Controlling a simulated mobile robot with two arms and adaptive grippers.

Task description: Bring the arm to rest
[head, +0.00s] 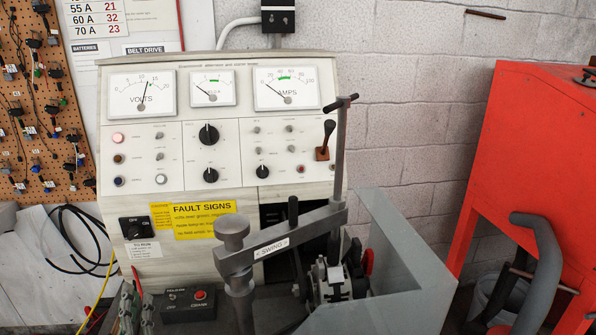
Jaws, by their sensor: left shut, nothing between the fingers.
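My left gripper is hard to pick out in the crowded lower part of the head view, and its place relative to the bench parts is unclear. It is shut with nothing held. My right gripper does not show. The test bench (222,190) stands ahead with dials, knobs and a yellow fault sign. A grey swing arm (282,238) crosses in front of it.
A red cabinet (540,150) with a grey hose (542,265) stands at the right. A small crank switch box (188,304) and loose cables lie at lower left. A pegboard (38,110) with parts hangs at far left.

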